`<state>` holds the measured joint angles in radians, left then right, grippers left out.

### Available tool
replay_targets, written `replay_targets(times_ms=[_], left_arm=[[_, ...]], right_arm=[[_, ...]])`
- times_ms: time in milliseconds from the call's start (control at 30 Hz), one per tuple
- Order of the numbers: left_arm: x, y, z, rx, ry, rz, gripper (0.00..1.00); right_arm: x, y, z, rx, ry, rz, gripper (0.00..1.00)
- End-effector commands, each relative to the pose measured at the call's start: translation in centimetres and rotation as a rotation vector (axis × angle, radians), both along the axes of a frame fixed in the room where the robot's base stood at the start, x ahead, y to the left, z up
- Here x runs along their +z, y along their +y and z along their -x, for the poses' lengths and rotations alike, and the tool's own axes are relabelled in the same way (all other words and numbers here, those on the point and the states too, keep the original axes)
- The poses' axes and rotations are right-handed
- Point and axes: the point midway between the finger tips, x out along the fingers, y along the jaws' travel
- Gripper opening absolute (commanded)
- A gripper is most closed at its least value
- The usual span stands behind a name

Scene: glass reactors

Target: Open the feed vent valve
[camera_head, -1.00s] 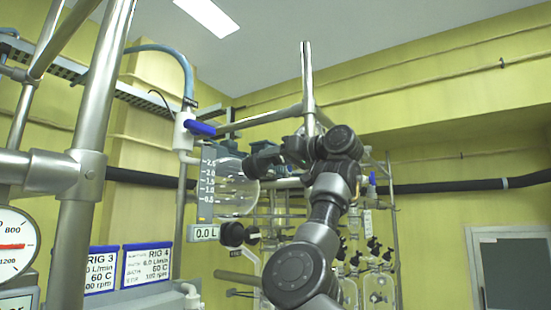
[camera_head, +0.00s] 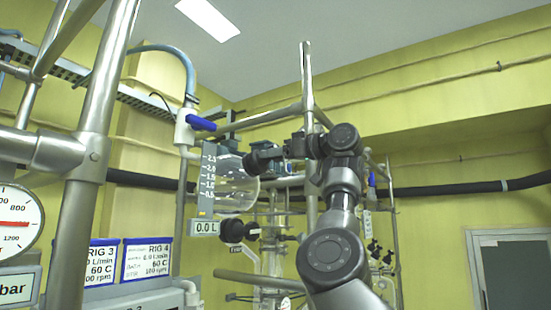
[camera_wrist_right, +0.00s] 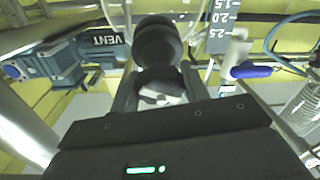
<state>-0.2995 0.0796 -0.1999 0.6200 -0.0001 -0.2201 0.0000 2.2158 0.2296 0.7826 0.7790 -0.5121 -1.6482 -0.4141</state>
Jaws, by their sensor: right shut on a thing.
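My right gripper (camera_wrist_right: 160,95) is shut on the black round knob (camera_wrist_right: 158,42) of the vent valve, whose stem lies between the fingers. A grey-blue valve body with a VENT label (camera_wrist_right: 108,40) lies left of the knob in the right wrist view. In the head view the knob (camera_head: 256,160) shows in front of the clear round glass vessel (camera_head: 235,185), with my right gripper (camera_head: 284,151) to its right. How far the valve is turned cannot be told. My left gripper is out of view.
A blue-handled valve (camera_head: 200,124) and a volume scale (camera_head: 207,170) are left of the vessel. A second black knob (camera_head: 233,230) is below it. Steel posts (camera_head: 90,150) stand at the left, with RIG 3 and RIG 4 signs (camera_head: 146,260).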

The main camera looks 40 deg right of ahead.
Motion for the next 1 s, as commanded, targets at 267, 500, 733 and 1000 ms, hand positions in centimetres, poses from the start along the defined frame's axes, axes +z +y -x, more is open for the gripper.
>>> replay_targets(times_ms=[267, 500, 733, 1000], left_arm=[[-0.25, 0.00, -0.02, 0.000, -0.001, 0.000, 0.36], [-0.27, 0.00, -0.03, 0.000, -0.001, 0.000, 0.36], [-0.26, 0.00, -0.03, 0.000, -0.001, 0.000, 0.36], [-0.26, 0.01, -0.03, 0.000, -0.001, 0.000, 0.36]], right_arm=[[-0.16, -0.01, -0.07, 0.031, -0.025, 0.103, 0.22], [-0.15, 0.02, -0.10, 0.039, -0.034, 0.129, 0.22], [-0.15, 0.03, -0.11, 0.039, -0.034, 0.129, 0.22], [-0.10, 0.02, -0.08, 0.039, -0.035, 0.128, 0.67]])
